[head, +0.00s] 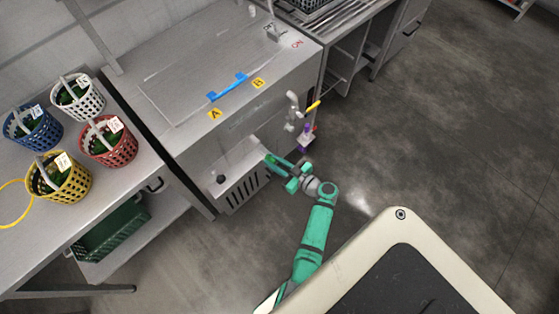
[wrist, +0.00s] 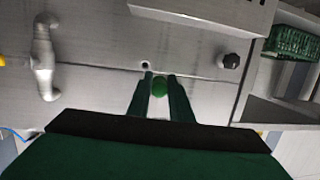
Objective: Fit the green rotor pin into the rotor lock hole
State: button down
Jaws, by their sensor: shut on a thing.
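My gripper (wrist: 160,80) is shut on the green rotor pin (wrist: 159,88), whose round green end shows between the fingertips in the wrist view. A small dark round hole (wrist: 145,65), which looks like the rotor lock hole, is in the steel panel just beyond and slightly left of the fingertips. The pin appears apart from the hole, though the depth between them is hard to judge. In the head view my gripper (head: 279,164) is in front of the machine's lower front panel. There the pin is hard to separate from the green fingers, and the hole cannot be made out.
A black knob (wrist: 230,61) is right of the hole. A valve handle (wrist: 43,62) stands out at the left, with a yellow lever (head: 313,106). A purple item (head: 306,131) hangs below it. Baskets of greens, including a red one (head: 108,146), stand on the left counter.

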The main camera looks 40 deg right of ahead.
jog(key=shift+m+t+h, duration=0.5)
jog(key=shift+m+h, duration=0.1)
jog(key=shift+h, duration=0.3)
jog(key=s, duration=0.1)
jog(key=s+d+f, duration=0.1)
jog(key=s+d, duration=0.1)
jog(key=shift+s+d+f, duration=0.1)
jog(key=shift+d+f, duration=0.05)
jog(key=shift+f, duration=0.25)
jog(key=shift+f, duration=0.15)
jog(key=shift+w+a, duration=0.15)
jog(key=shift+w, duration=1.25)
jog(key=shift+w+a, duration=0.15)
jog(key=shift+w, duration=1.25)
jog(key=shift+a, duration=0.1)
jog(key=shift+w+a, duration=0.15)
jog(key=shift+w, duration=2.5)
jog(key=c, duration=1.5)
grip_release()
